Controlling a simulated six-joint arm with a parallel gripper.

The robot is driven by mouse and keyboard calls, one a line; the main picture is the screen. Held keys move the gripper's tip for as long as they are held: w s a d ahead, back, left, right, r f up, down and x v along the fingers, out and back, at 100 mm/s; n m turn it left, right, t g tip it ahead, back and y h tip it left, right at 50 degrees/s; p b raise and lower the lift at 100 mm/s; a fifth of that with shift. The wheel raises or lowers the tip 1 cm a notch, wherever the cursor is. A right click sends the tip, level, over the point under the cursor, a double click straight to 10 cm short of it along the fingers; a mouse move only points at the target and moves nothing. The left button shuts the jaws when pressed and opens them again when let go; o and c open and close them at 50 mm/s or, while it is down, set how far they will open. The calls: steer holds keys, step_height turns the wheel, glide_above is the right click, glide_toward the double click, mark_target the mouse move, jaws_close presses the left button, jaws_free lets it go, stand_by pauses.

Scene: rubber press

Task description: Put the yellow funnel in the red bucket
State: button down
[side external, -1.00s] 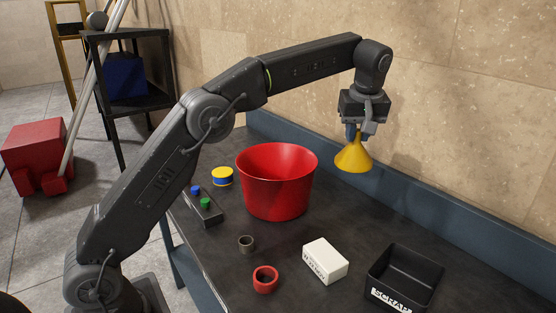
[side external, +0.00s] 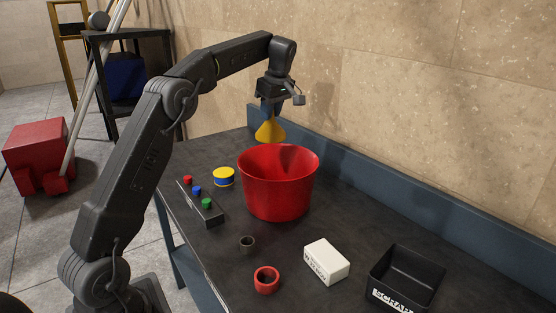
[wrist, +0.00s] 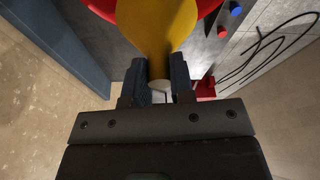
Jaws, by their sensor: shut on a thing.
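The yellow funnel (side external: 270,131) hangs wide end down from my gripper (side external: 271,111), which is shut on its narrow top. In the side view the funnel is at the back rim of the red bucket (side external: 277,190), and its lower edge is hidden or nearly meets the rim. The bucket stands upright on the dark bench. In the wrist view the funnel (wrist: 157,30) sits between my gripper's fingers (wrist: 160,88), with parts of the red bucket (wrist: 207,8) showing beyond it. The inside bottom of the bucket is hidden.
A button box (side external: 200,204) and a yellow-blue round item (side external: 223,177) stand left of the bucket. The wall (side external: 430,110) runs behind the bench.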

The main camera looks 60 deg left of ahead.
steer(key=f, duration=2)
steer(key=shift+w+d+f, duration=0.1)
steer(key=shift+d+f, duration=0.1)
steer(key=shift+f, duration=0.15)
steer(key=shift+f, duration=0.1)
steer(key=c, duration=1)
jaws_free()
